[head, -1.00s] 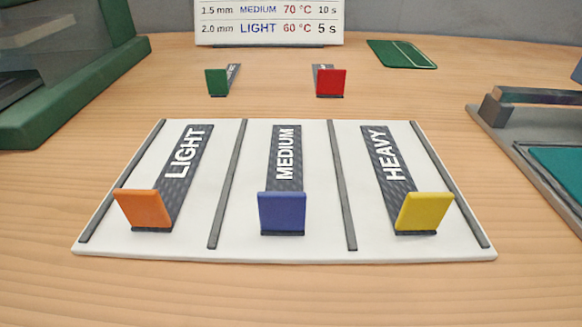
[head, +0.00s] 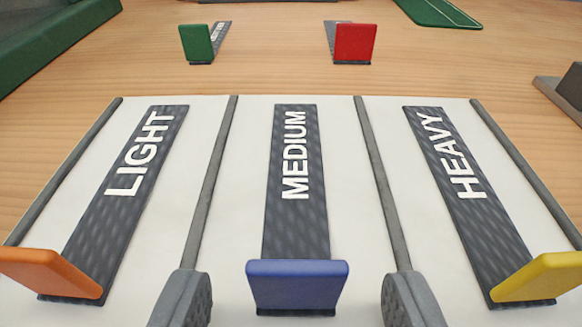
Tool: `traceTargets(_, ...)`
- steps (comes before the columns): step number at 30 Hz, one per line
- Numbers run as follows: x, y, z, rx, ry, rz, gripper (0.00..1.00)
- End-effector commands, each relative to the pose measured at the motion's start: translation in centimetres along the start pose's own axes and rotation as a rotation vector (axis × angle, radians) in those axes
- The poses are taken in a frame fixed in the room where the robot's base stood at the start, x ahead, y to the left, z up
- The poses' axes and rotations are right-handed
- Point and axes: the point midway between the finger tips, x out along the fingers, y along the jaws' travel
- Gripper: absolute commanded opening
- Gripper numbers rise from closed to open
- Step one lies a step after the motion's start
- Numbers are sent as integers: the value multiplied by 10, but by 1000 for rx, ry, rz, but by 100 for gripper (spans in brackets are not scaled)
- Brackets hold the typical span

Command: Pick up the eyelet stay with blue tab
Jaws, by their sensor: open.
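The eyelet stay with the blue tab (head: 297,283) lies in the middle lane of the white board (head: 345,190). Its dark strip (head: 293,225) reads MEDIUM and runs away from me, and the blue tab stands upright at the near end. My gripper (head: 295,300) shows at the bottom edge with its two grey fingers apart, one on each side of the blue tab. A gap shows between each finger and the tab, and nothing is held. I cannot tell the fingers' height over the board.
The LIGHT stay with an orange tab (head: 50,273) lies in the left lane, the HEAVY stay with a yellow tab (head: 537,277) in the right lane. Grey dividers (head: 209,190) separate lanes. Green-tabbed (head: 196,43) and red-tabbed (head: 354,42) stays lie behind on the wood table.

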Motion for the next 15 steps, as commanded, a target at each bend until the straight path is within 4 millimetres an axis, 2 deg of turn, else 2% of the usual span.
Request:
traceTargets(11,6,0,1,2,-2,0,51)
traceTargets(14,6,0,0,2,-1,0,26)
traceTargets(15,6,0,0,2,-1,0,15)
